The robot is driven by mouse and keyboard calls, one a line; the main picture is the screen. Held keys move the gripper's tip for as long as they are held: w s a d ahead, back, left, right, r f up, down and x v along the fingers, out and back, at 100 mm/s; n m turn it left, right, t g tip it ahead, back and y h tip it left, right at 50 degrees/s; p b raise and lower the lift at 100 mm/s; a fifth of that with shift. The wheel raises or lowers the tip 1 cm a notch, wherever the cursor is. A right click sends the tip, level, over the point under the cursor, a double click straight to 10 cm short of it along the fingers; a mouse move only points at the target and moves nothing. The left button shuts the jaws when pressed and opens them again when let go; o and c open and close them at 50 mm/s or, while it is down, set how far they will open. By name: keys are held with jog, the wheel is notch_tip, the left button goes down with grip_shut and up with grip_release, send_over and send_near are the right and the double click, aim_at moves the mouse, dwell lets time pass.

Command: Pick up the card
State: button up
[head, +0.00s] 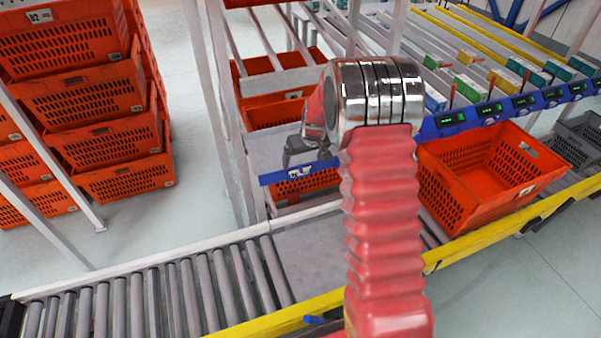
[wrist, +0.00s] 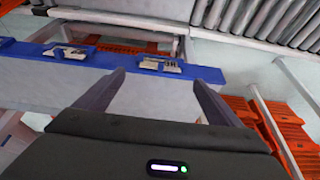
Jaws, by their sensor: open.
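A small pale card with dark markings (wrist: 160,65) lies against the blue strip (wrist: 207,74) in the wrist view, between and just beyond my fingertips. A second similar small piece (wrist: 68,52) is farther left on the strip. I cannot tell which one the task means. In the head view a small white label-like piece (head: 301,172) shows on the blue strip below my gripper (head: 296,152). My gripper (wrist: 158,76) is open, its two fingers apart with nothing seen between them. My red arm hides part of the shelf in the head view.
A roller conveyor (head: 150,295) with a yellow rail runs along the front. An orange tote (head: 475,185) stands on it to the right. Stacked orange totes (head: 85,110) stand at left. Upright grey posts (head: 208,90) are close to my gripper.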

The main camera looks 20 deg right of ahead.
aim_at(301, 168)
jog(key=shift+f, duration=0.1)
jog(key=shift+x, duration=2.55)
jog(key=shift+c, duration=0.4)
jog(key=c, duration=0.8)
